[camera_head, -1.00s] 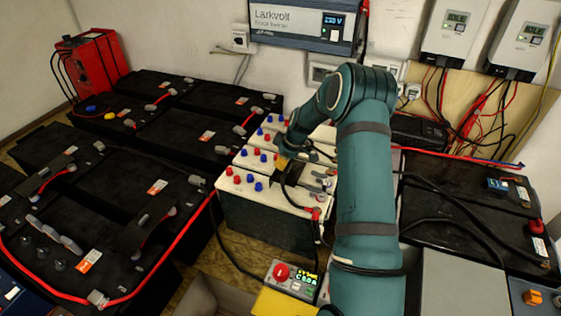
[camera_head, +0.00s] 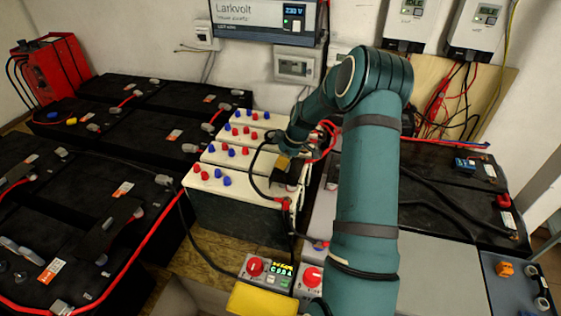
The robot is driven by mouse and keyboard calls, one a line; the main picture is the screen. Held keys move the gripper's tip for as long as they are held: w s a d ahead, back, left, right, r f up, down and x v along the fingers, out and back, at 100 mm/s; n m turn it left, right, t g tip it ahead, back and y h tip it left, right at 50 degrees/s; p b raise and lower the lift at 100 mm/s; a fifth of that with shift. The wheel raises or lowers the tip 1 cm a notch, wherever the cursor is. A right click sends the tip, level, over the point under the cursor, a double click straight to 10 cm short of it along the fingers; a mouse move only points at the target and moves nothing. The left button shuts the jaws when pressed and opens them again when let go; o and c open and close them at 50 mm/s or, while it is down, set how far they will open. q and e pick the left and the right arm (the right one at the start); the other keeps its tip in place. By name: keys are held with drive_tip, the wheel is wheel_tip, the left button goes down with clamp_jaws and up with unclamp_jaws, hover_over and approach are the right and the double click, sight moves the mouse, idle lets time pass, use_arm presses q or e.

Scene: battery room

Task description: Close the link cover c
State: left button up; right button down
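The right gripper (camera_head: 286,178) hangs over the right end of the row of white-topped batteries (camera_head: 238,190), at the end of my teal arm. Its fingers are small, dark and partly hidden by a black cable, so I cannot tell whether they are open, shut or touching anything. A small yellow part (camera_head: 283,162) shows at the gripper. No letter marks a link cover c that I can read. Any cover at the right end of the white batteries is hidden by the gripper and arm. My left gripper is not in view.
Black batteries (camera_head: 75,215) with red cables fill the left. A control box (camera_head: 268,270) with a red knob and green display stands in front, beside a yellow block (camera_head: 262,299). Loose black and red cables loop near the gripper. More black batteries (camera_head: 430,185) stand right.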

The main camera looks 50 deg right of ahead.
drive_tip(key=shift+s+d+f, duration=0.1)
drive_tip(key=shift+s, duration=0.05)
